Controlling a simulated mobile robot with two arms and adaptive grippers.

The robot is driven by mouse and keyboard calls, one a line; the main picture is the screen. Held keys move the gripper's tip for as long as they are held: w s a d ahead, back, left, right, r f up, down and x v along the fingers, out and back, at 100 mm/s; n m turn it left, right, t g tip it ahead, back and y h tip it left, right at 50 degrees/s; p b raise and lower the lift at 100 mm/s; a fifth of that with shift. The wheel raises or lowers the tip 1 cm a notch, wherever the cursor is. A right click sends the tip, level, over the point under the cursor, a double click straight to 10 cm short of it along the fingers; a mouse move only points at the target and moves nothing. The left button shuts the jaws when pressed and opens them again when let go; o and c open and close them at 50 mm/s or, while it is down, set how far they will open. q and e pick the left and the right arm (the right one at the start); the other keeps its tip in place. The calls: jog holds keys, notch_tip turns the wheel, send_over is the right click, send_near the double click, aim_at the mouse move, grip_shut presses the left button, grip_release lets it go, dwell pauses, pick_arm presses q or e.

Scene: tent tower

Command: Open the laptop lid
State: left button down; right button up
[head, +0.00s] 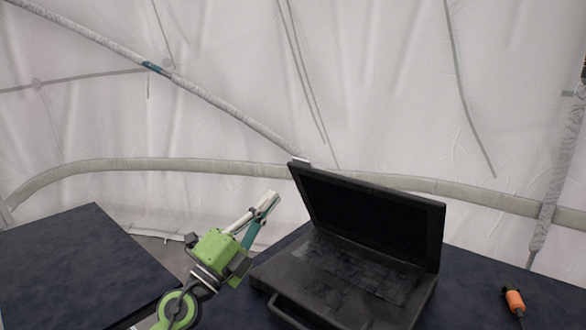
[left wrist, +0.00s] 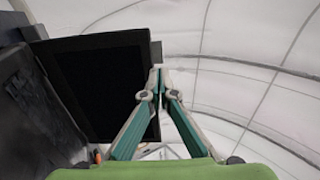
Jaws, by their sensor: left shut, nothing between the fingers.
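A black laptop (head: 335,285) stands on the dark table with its lid (head: 368,215) raised well up from the keyboard, the dark screen facing me. Its carry handle is at the near edge. My left gripper (head: 272,200), green with teal and grey fingers, is just left of the lid, its fingertips together and empty. In the left wrist view the shut fingers (left wrist: 158,72) point up beside the edge of the lid (left wrist: 95,85); I cannot tell whether they touch it. The laptop's base (left wrist: 38,125) shows at the left there. My right gripper is not in view.
An orange-handled tool (head: 514,300) lies on the table to the right of the laptop. Another dark table (head: 75,265) stands at the left, with a gap between the two. White tent walls with poles close off the back.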

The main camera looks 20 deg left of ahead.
aim_at(301, 162)
pick_arm(q)
jog(key=p+x, duration=0.1)
jog(key=x, duration=0.8)
jog(key=shift+w+d+r, duration=0.1)
jog(key=shift+w+r, duration=0.05)
jog(key=shift+w, duration=0.05)
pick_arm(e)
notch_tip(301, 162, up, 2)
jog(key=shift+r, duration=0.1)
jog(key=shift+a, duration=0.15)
